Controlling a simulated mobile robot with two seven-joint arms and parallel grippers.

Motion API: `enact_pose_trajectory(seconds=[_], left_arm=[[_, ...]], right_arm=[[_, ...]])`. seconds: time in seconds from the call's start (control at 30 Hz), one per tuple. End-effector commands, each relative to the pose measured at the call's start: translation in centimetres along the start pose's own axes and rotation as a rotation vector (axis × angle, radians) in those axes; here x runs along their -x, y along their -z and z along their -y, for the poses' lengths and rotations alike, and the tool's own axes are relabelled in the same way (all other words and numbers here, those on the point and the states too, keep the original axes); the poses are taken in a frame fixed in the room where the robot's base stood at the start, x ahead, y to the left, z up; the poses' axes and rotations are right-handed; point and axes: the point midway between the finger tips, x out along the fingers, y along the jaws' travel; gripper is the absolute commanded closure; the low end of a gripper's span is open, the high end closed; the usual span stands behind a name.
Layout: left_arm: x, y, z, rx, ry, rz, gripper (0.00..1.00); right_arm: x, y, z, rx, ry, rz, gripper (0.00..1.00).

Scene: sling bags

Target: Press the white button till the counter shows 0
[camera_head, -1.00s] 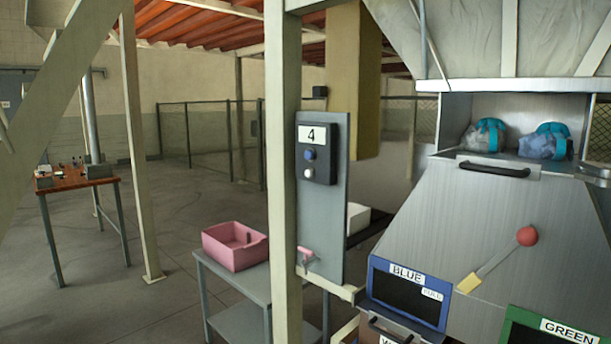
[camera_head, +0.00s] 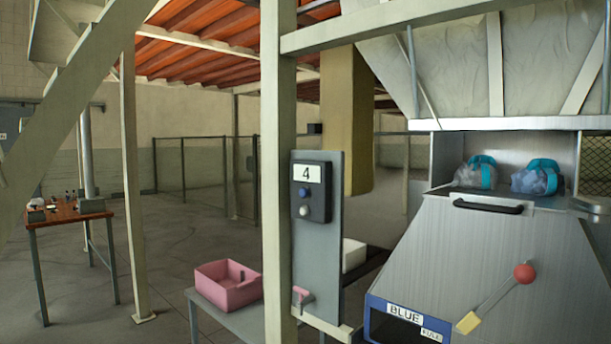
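The white button (camera_head: 304,211) sits at the bottom of a dark control box, just below a blue button (camera_head: 304,192). The counter (camera_head: 307,173) at the top of the box reads 4. The box is fixed to a grey upright panel (camera_head: 316,255) beside a cream post. Neither of my grippers is in view, and nothing touches the button.
A metal hopper machine (camera_head: 480,245) with a red-knobbed lever (camera_head: 524,273) and blue-labelled bin (camera_head: 404,318) stands right. Two bags with teal straps (camera_head: 537,178) lie in its opening. A pink bin (camera_head: 228,285) is on a table left of the cream post (camera_head: 278,130).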

Motion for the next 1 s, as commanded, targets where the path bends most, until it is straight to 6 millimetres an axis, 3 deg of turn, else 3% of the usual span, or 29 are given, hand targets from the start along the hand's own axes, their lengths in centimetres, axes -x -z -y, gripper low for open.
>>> enact_pose_trajectory(seconds=[0.07,0.5,1.0], left_arm=[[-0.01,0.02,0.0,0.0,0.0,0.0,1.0],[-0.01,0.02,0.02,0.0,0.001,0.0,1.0],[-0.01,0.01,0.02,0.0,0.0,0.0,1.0]], right_arm=[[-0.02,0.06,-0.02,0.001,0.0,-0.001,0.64],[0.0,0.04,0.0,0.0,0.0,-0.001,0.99],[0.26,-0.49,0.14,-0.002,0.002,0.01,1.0]])
